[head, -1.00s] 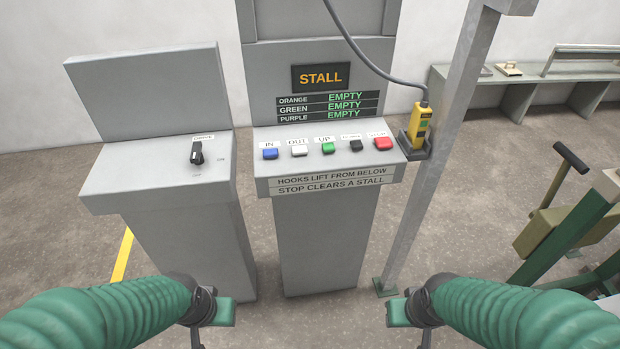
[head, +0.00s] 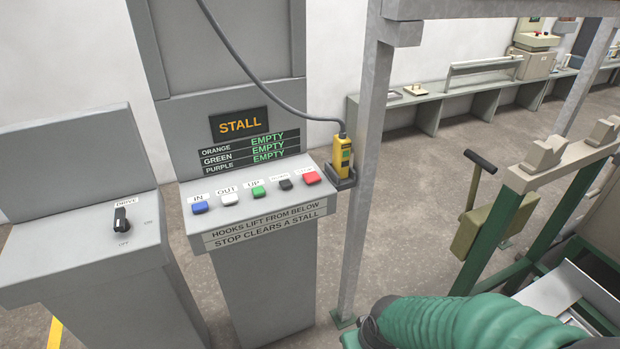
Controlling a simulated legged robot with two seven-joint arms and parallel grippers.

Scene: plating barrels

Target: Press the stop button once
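The red stop button (head: 312,178) is at the right end of the button row on the grey control console (head: 264,290). To its left are a black button (head: 285,184), a green UP button (head: 258,192), a white OUT button (head: 230,198) and a blue IN button (head: 200,207). The display (head: 239,124) above reads STALL, with orange, green and purple EMPTY. A label says stop clears a stall. My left gripper is out of view.
A yellow pendant (head: 343,152) with a cable sits in a holder just right of the stop button, beside a grey post (head: 365,170). A second console with a black drive knob (head: 121,219) stands left. A green frame (head: 520,200) stands at right.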

